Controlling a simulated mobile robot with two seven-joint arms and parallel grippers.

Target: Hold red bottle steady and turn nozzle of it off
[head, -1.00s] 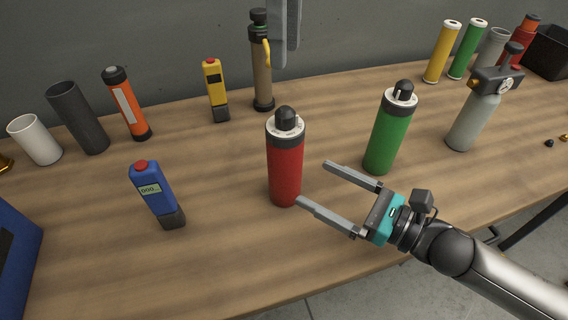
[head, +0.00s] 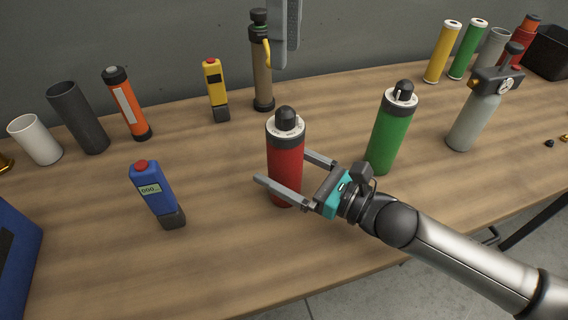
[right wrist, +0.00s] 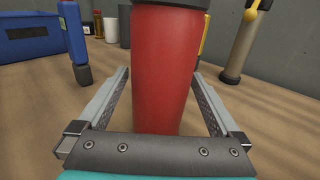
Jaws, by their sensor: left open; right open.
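The red bottle (head: 286,160) stands upright on the wooden table in the head view. Its black nozzle (head: 286,118) sits on a white-marked top. My right gripper (head: 290,170) is open, with one finger in front of the bottle and one behind it. The right wrist view shows the bottle's red body (right wrist: 166,70) between the two fingers (right wrist: 160,95), with a visible gap on each side; the nozzle is out of that view. My left gripper (head: 286,45) is open, hanging above and behind the bottle at the top edge, its fingers partly cut off.
A green bottle (head: 388,135) stands close on the right, near my right wrist. A blue meter (head: 156,192) stands to the left. A tan flashlight (head: 262,70) and a yellow meter (head: 215,88) stand behind. The table (head: 235,235) is clear in front.

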